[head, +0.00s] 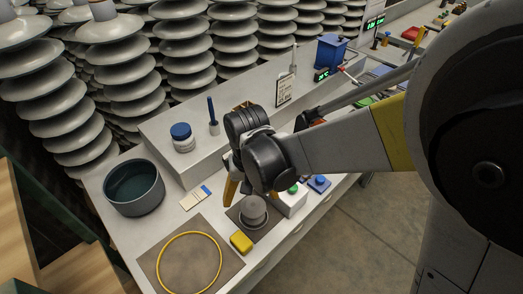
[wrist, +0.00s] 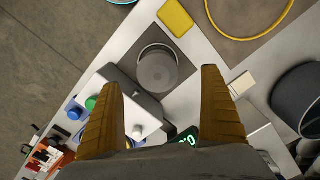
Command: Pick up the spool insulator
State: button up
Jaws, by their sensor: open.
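A grey round piece, which looks like the spool insulator (head: 253,210), stands on a small dark square mat (head: 240,222) near the front of the bench. It also shows in the wrist view (wrist: 157,72), seen from above with its round top. My gripper (head: 240,188) is above and close to it, with its orange-yellow fingers pointing down. In the wrist view my gripper (wrist: 160,82) has its two fingers spread wide, with nothing between them touching. The piece lies beyond the fingertips, roughly centred between them. In the head view my arm partly hides the area behind it.
A yellow block (head: 241,242) sits close beside the mat. A yellow ring (head: 190,262) lies on a larger brown mat. A dark pot (head: 133,187) stands to the left. A white box with coloured buttons (head: 291,200) is close on the right. A raised shelf runs behind.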

aim_at(253, 206)
jog(key=f+b, duration=0.1)
jog(key=f, duration=0.2)
jog(key=f+b, duration=0.2)
jog(key=f, duration=0.1)
jog(key=shift+w+d+f, duration=0.2)
jog(key=shift+f, duration=0.05)
jog(key=shift+r, duration=0.1)
jog(key=c, duration=1.5)
